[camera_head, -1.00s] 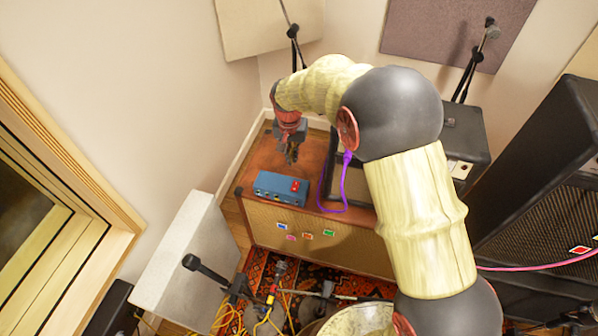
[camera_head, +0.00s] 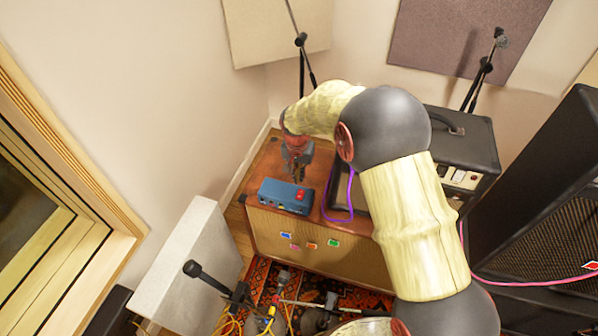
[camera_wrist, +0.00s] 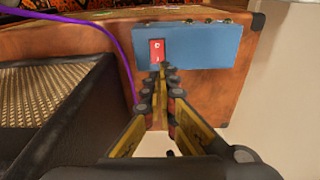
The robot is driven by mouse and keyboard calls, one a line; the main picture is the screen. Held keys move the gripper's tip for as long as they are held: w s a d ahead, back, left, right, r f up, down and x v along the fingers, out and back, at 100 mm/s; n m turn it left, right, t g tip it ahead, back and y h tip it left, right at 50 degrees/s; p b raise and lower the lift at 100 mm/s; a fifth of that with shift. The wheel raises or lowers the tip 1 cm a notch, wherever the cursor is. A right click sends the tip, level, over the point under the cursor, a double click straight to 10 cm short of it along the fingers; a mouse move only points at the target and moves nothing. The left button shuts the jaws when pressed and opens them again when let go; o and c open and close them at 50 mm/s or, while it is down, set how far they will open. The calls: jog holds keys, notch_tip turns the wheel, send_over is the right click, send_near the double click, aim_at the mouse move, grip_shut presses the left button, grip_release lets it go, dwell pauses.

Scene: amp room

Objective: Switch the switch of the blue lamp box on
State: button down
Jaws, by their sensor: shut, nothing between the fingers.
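The blue lamp box (camera_head: 286,196) sits on top of the brown wooden cabinet (camera_head: 262,172), near its front edge. Its red rocker switch (camera_head: 300,195) is at the right end of its top. In the wrist view the blue box (camera_wrist: 200,46) lies ahead, with the red switch (camera_wrist: 157,50) near its left end. My gripper (camera_head: 298,180) is shut and empty, pointing down just behind the box. In the wrist view its fingertips (camera_wrist: 163,68) are at the near edge of the switch. I cannot tell whether they touch it.
A purple cable (camera_head: 350,195) runs beside the box, next to a black amp (camera_head: 455,150). Several coloured stickers mark the cabinet front. A microphone (camera_head: 205,275) and a white panel (camera_head: 185,265) stand at the front left. Bare cabinet top lies left of my gripper.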

aim_at(300, 190)
jog(key=f, duration=0.2)
jog(key=f+b, duration=0.1)
jog(key=f, duration=0.1)
jog(key=f+b, duration=0.1)
jog(key=f, duration=0.2)
jog(key=shift+w+d+f, duration=0.1)
jog(key=shift+w+d, duration=0.05)
jog(key=shift+w, duration=0.25)
